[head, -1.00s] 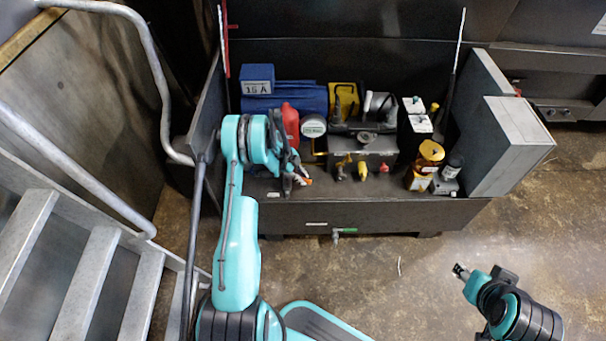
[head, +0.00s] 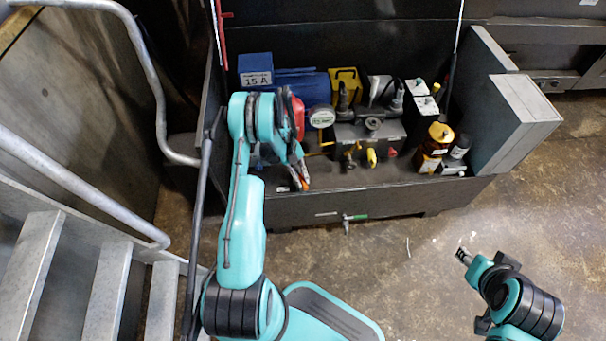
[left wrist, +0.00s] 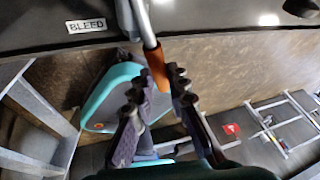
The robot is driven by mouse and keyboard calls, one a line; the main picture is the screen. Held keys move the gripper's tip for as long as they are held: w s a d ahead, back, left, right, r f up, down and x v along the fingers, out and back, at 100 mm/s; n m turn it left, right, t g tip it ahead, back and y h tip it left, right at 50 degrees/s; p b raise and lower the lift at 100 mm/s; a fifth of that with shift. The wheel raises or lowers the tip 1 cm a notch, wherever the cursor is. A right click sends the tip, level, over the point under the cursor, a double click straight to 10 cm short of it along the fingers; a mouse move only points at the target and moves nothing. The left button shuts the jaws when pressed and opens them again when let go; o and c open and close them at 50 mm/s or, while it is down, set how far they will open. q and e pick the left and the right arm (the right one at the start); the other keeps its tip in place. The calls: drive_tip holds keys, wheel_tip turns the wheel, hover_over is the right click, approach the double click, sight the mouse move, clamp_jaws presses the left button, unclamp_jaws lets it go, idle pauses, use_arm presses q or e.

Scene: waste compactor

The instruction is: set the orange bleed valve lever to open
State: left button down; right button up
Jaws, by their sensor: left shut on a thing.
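The orange bleed valve lever (left wrist: 157,68) shows in the left wrist view as a metal rod with an orange grip. Its rod runs up out of the picture beside a BLEED label (left wrist: 86,25) on a dark surface. My left gripper (left wrist: 159,88) is shut on the orange grip, one finger on each side. In the head view my left gripper (head: 301,184) is at the left front of the open bin, with a bit of the orange grip (head: 306,184) at its tips. The valve body is hidden in both views. My right gripper (head: 463,256) is over the floor, too small to judge.
The dark bin (head: 390,200) holds a red canister (head: 297,112), a round gauge (head: 322,116), a grey valve block (head: 370,135) and an amber bottle (head: 434,145). A green-handled tap (head: 356,217) sits on its front. Metal stairs (head: 100,280) and a handrail stand left.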

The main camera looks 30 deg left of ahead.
use_arm(q)
drive_tip(key=shift+s+a+m+g, duration=0.5)
drive_tip(key=shift+a+m+g, duration=0.1)
drive_tip(key=shift+m, duration=0.6)
drive_tip(key=c, duration=1.5)
unclamp_jaws()
drive_tip(key=shift+o, duration=0.2)
drive_tip(key=shift+r, duration=0.1)
drive_tip(key=v, duration=1.2)
drive_tip(key=shift+d, duration=0.15)
drive_tip(key=shift+d, duration=0.1)
